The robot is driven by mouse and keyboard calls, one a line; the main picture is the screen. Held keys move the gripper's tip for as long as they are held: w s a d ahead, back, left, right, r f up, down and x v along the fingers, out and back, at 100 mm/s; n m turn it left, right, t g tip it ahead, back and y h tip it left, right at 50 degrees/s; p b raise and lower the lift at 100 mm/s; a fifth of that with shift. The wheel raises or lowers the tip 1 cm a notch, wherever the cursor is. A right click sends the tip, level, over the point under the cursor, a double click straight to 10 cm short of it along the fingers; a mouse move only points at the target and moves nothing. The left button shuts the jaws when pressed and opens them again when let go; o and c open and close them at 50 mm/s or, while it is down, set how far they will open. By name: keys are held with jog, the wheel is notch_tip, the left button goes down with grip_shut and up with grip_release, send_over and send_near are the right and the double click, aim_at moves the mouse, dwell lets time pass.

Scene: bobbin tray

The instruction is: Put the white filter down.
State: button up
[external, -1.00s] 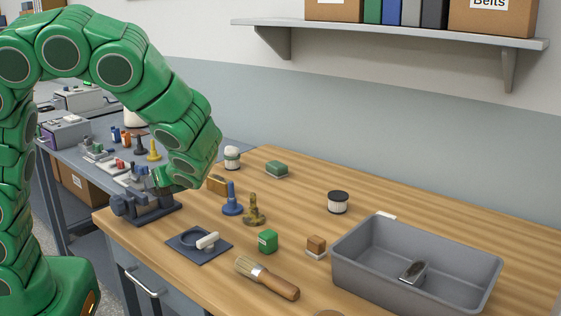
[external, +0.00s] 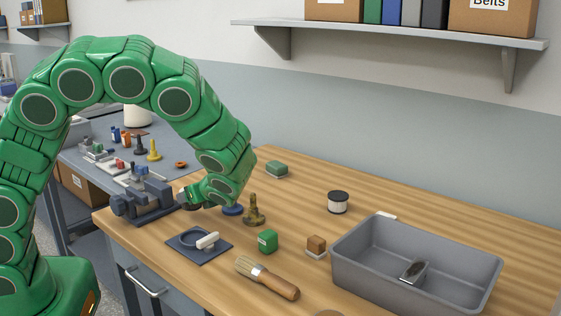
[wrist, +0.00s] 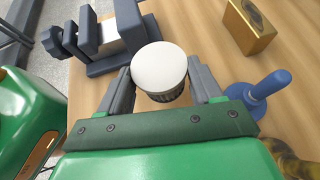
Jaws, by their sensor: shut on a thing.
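The white filter (wrist: 160,68) is a short round piece with a flat white top and a dark ribbed side. In the wrist view it sits between the two grey fingers of my gripper (wrist: 160,85), which is shut on it. In the external view my gripper (external: 188,201) is low over the wooden bench, between the grey vise and the blue peg. My arm hides most of the filter there. I cannot tell whether its underside touches the bench.
The vise (external: 148,203) stands close on the left; the blue peg (wrist: 262,92) and brass block (wrist: 245,28) are to the right. A dark plate (external: 205,252) with a ring lies in front.

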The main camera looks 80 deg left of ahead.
aim_at(198, 205)
jog(key=shift+w+a+f, duration=0.2)
jog(key=shift+f, duration=1.65)
jog(key=o, duration=1.1)
jog(key=shift+f, duration=0.1)
jog(key=shift+c, duration=0.2)
jog(key=shift+w+d+r, duration=0.2)
jog(key=shift+d+r, duration=0.05)
jog(key=v, duration=1.1)
jog(key=shift+d, duration=0.2)
jog(key=shift+r, duration=0.1)
